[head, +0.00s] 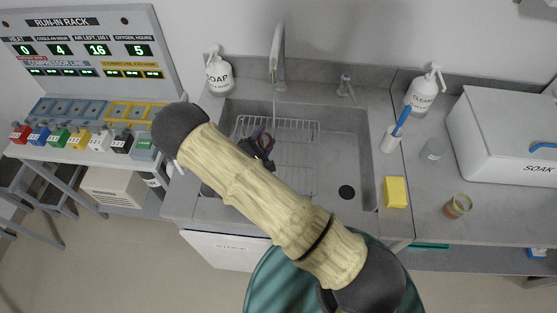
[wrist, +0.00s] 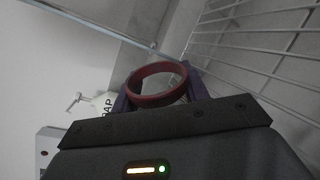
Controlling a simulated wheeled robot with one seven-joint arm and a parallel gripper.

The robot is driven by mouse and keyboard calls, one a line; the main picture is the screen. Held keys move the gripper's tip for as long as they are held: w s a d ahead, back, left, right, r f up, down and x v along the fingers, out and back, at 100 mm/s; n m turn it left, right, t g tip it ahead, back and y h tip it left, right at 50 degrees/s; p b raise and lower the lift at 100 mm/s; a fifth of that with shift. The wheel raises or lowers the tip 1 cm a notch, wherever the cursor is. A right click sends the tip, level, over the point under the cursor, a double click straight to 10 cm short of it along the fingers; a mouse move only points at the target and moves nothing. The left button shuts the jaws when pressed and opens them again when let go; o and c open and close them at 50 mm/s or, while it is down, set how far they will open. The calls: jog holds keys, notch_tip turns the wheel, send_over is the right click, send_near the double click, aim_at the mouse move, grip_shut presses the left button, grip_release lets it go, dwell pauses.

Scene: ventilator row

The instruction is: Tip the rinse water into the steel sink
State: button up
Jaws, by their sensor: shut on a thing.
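The steel sink (head: 345,150) is in the middle of the head view, with a wire rack (head: 300,130) in its basin. My gripper (head: 262,146) is over the left part of the basin, partly hidden behind my arm. In the wrist view my gripper (wrist: 162,92) is shut on a dark red round-rimmed vessel (wrist: 157,72), its rim showing between the purple fingers. The wrist picture is rolled, with the soap bottle (wrist: 103,104) leaning sideways. I cannot tell whether the vessel holds water. A thin pale stream (head: 274,108) hangs below the tap (head: 277,50).
A yellow sponge (head: 396,191), a blue-handled brush in a holder (head: 391,140), a grey cup (head: 433,149) and an amber-coloured jar (head: 457,206) stand right of the sink. A white soak box (head: 505,140) is farther right. The run-in rack (head: 88,50) is left.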

jog(key=shift+r+m, duration=0.1)
jog(key=shift+m, duration=0.2)
jog(key=shift+f+m+y+b, duration=0.3)
jog(key=shift+f+m, duration=0.25)
jog(key=shift+m, duration=0.25)
dwell(0.5)
jog(key=shift+s+d+r+m, duration=0.15)
jog(key=shift+r+m, duration=0.1)
jog(key=shift+m, duration=0.55)
jog(key=shift+s+d+r+m+y+p, duration=0.1)
jog(key=shift+s+d+m+y+p, duration=0.05)
jog(key=shift+d+m+p, duration=0.2)
jog(key=shift+s+d+r+m+y+p, duration=0.1)
jog(key=shift+d+m+y+p, duration=0.1)
jog(key=shift+d+m, duration=0.15)
dwell(0.7)
jog(key=shift+r+m+b, duration=0.1)
jog(key=shift+m+b, duration=0.45)
jog(key=shift+m, duration=0.15)
